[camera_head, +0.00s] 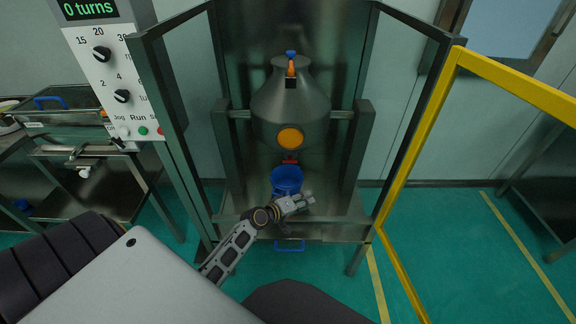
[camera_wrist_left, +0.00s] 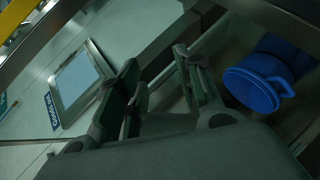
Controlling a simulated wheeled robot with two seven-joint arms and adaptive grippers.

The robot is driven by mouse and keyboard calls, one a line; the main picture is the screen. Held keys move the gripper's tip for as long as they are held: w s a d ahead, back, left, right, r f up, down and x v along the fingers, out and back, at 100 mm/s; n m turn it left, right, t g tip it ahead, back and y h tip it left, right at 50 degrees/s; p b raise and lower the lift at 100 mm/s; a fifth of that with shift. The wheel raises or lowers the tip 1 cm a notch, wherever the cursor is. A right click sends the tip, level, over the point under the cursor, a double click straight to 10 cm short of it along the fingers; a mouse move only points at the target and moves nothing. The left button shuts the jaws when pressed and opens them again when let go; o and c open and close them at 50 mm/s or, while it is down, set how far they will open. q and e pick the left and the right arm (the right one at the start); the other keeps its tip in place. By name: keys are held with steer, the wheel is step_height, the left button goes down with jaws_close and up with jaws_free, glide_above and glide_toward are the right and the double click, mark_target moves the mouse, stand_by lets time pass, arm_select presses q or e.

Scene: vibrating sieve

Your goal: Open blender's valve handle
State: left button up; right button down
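The blender is a grey metal vessel (camera_head: 280,110) held in a frame. It has an orange disc on its front and an orange-and-blue fitting on top. A small red part (camera_head: 290,161) shows at its lower outlet, just above a blue bucket (camera_head: 287,178); I take it for the valve handle. My left gripper (camera_head: 308,198) is in front of the bucket, below and right of the red part. In the left wrist view its fingers (camera_wrist_left: 160,75) are apart with nothing between them. My right gripper is not in view.
A blue round container with a loop handle (camera_wrist_left: 252,88) shows in the left wrist view. A yellow door frame (camera_head: 415,155) stands open at right. Metal posts flank the blender. A control panel (camera_head: 113,80) reads "0 turns". A metal bench (camera_head: 70,125) stands at left.

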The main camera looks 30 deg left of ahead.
mark_target(290, 160)
arm_select(q)
steer(key=w+a+n+t+y, duration=0.1)
steer(key=w+a+n+y, duration=0.1)
steer(key=a+n, duration=0.3)
steer(key=w+a+f+n+t+y, duration=0.1)
steer(key=a+n+y, duration=0.4)
steer(key=a, duration=0.6)
steer(key=shift+w+f+n+t, duration=0.2)
steer(key=shift+w+n+t, duration=0.1)
steer(key=shift+w, duration=0.45)
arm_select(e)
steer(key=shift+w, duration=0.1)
arm_select(q)
steer(key=shift+w, duration=0.15)
